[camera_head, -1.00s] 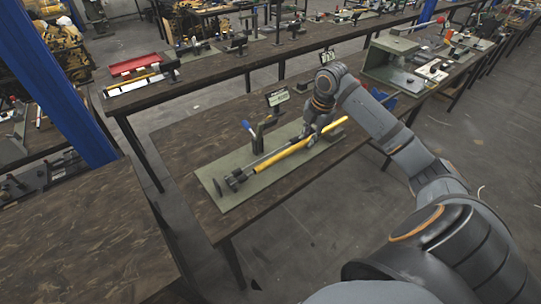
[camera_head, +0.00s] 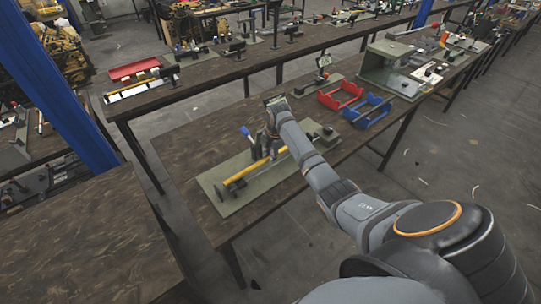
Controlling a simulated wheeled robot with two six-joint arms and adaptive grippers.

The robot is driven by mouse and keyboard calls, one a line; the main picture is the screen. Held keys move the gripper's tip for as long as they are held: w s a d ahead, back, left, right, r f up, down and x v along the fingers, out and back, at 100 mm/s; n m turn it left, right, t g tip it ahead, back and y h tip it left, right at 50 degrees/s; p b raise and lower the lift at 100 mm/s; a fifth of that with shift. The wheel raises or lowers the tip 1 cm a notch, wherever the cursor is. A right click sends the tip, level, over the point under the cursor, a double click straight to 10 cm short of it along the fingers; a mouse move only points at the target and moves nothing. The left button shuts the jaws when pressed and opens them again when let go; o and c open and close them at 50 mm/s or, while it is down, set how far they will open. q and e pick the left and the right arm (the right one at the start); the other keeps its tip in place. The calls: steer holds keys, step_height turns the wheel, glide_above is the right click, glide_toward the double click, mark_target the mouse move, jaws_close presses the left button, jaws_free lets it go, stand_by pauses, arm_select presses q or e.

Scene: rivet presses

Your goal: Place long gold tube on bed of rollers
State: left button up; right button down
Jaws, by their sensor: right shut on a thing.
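The long gold tube (camera_head: 246,172) slants over the green base plate (camera_head: 245,197) of the press on the wooden table. Its near left end is by the dark round parts at the left of the plate. My right gripper (camera_head: 269,152) is around the tube's far right part and shut on it. My wrist and arm hide part of the tube and the gripper. The bed of rollers is too small to make out; I cannot tell whether the tube touches it. My left gripper is out of view.
A blue-handled press lever (camera_head: 246,133) stands close behind the tube. A red tray (camera_head: 340,96) and a blue tray (camera_head: 368,112) sit further right on the table. The table's left part (camera_head: 190,150) is clear.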

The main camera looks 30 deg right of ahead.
steer(key=shift+f, duration=0.35)
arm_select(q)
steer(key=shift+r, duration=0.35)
arm_select(e)
steer(key=shift+f, duration=0.25)
steer(key=shift+f, duration=0.1)
steer(key=c, duration=1.2)
jaws_free()
steer(key=shift+d+r, duration=0.1)
steer(key=shift+r, duration=0.35)
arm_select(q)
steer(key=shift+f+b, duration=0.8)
arm_select(e)
steer(key=r, duration=0.3)
steer(key=s+r, duration=0.1)
steer(key=r, duration=0.3)
steer(key=s+r, duration=0.1)
steer(key=r, duration=0.3)
steer(key=shift+s+r, duration=0.1)
